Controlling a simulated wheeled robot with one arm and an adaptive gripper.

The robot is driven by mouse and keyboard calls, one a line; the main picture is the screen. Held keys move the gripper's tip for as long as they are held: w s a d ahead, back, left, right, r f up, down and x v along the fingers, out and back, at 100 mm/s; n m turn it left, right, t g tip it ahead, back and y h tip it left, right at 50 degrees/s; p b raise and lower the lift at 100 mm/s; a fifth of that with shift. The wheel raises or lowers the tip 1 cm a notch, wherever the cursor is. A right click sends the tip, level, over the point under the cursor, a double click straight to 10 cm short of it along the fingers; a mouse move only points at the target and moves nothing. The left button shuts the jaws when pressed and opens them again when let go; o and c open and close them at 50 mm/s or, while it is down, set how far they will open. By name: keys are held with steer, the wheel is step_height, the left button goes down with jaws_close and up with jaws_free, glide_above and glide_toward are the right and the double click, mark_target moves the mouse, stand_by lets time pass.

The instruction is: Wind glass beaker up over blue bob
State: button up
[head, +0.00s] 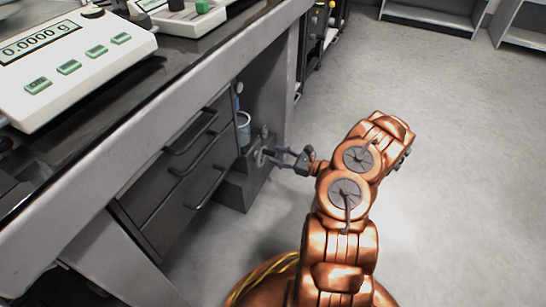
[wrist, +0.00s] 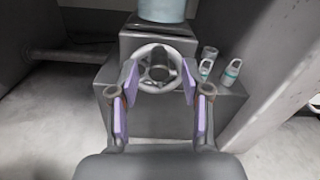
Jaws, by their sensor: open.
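The glass beaker (head: 243,128) stands inside the bench's open bay in the head view, pale blue and see-through. Its lower part shows at the top of the wrist view (wrist: 162,10). The blue bob (head: 239,88) hangs above the beaker. A grey handwheel (wrist: 160,48) with a dark hub is on the stand below the beaker. My gripper (wrist: 159,78) is open, its purple-padded fingers on either side of the wheel's lower part. Whether they touch the rim I cannot tell. In the head view my gripper (head: 273,156) reaches into the bay from the right.
The grey stepped stand (wrist: 170,120) carries the wheel. Two small bottles or weights (wrist: 230,72) stand on it, right of the wheel. A bench leg (wrist: 270,70) slopes close on the right. Drawers (head: 185,165) flank the bay, and open floor (head: 450,130) lies to the right.

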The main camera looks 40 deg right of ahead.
steer(key=shift+x, duration=1)
jaws_close()
